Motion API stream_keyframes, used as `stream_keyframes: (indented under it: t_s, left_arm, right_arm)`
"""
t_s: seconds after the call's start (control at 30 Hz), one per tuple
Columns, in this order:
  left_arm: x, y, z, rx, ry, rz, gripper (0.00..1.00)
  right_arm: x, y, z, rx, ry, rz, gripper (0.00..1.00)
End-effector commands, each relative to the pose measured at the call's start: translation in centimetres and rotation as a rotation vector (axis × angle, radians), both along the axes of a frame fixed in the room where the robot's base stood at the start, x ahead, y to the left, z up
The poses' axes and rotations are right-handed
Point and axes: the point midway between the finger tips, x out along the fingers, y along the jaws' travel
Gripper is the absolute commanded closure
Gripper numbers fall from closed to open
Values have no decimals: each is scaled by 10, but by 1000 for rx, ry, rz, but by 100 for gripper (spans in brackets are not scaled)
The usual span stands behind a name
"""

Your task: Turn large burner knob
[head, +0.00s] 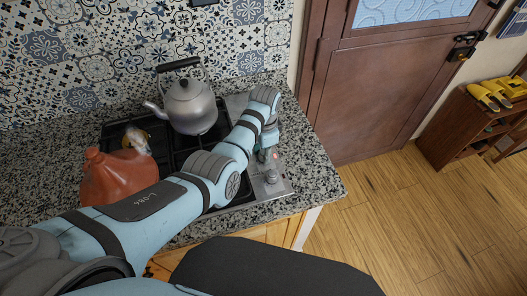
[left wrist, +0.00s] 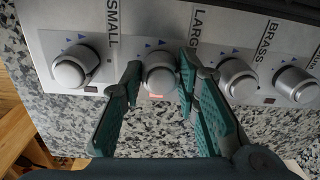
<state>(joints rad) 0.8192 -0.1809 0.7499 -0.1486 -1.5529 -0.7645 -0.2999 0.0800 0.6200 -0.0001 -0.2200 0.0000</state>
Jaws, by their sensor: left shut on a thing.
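In the left wrist view a row of round silver knobs sits on the metal stove panel (left wrist: 130,45), with SMALL, LARGE and BRASS labels between them. My left gripper (left wrist: 160,76) has its teal fingers on either side of the knob (left wrist: 160,78) between the SMALL and LARGE labels, and is shut on it. Which label belongs to that knob is not clear. Other knobs stand to its left (left wrist: 69,74) and right (left wrist: 238,82). In the head view my left gripper (head: 264,155) is at the stove's right side, partly hiding the knobs. My right gripper is not in view.
A grey kettle (head: 190,107) stands on the stove, left of my arm. An orange-red jug (head: 115,178) is at the counter's left. Granite counter (head: 310,165) borders the panel. A brown door (head: 370,85) and shoe shelf (head: 455,125) stand right, beyond open floor.

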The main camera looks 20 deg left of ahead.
Motion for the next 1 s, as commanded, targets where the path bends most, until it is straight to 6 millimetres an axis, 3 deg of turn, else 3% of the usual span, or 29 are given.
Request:
stream_keyframes:
  t_s: [0.6,1.0]
  left_arm:
    - [-3,-1,-2,-4,5,-541,99]
    - [-3,-1,-3,-4,7,-702,99]
  right_arm:
    - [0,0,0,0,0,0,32]
    - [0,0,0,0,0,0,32]
